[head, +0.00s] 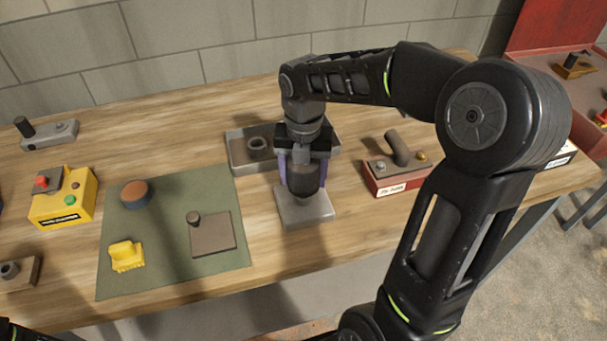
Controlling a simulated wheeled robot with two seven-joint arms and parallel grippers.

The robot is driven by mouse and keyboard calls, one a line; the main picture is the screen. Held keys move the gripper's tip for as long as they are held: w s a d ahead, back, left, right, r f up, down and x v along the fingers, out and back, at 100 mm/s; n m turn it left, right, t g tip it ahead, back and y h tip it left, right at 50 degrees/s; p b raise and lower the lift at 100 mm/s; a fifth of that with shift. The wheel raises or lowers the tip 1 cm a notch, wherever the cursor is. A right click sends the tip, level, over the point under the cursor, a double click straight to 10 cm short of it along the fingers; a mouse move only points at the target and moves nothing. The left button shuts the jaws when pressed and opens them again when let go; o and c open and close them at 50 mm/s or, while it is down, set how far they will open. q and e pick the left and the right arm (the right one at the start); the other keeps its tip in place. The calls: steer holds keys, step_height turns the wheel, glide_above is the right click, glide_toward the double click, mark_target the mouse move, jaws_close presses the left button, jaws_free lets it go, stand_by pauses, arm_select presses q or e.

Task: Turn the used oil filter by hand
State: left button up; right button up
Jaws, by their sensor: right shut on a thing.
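The used oil filter (305,181) is a dark cylinder standing upright over a light grey square base (303,212) near the middle of the bench. My right gripper (303,178) comes down on it from above, with its fingers on either side, and is shut on it. The gripper and wrist hide the filter's top. Only a small dark part of my left arm shows at the bottom left corner; its gripper is out of view.
A grey tray (238,155) with a ring stands behind the filter. A green mat (165,270) to the left holds a brown-topped round part (136,193), a yellow piece (126,256) and a brown plate (212,236). A yellow button box (65,203) and a red box (385,182) flank these.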

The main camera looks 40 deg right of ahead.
steer(key=shift+r+p, duration=0.8)
steer(key=shift+r, duration=0.45)
